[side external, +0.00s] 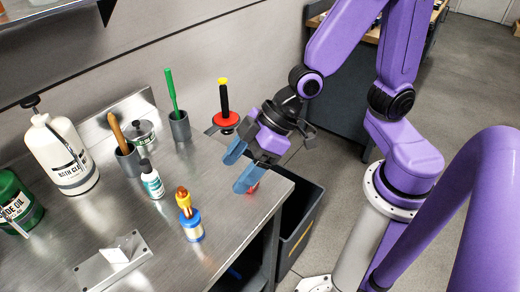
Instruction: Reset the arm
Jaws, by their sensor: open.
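My gripper (242,168) has two blue fingers and is open. It hangs over the right end of the metal bench (225,215), near the bench's edge, tilted down to the left. A small red thing (253,188) shows just beside the lower fingertip; whether it touches the finger I cannot tell. No object shows clearly between the fingers. My purple arm reaches in from the upper right.
On the bench stand a white jug (62,158), a green jar (17,205), a small white bottle (152,182), a blue-based orange-topped bottle (190,222), grey cups with handles (180,127) and a metal bracket (115,262). A dark bin (300,222) stands beside the bench.

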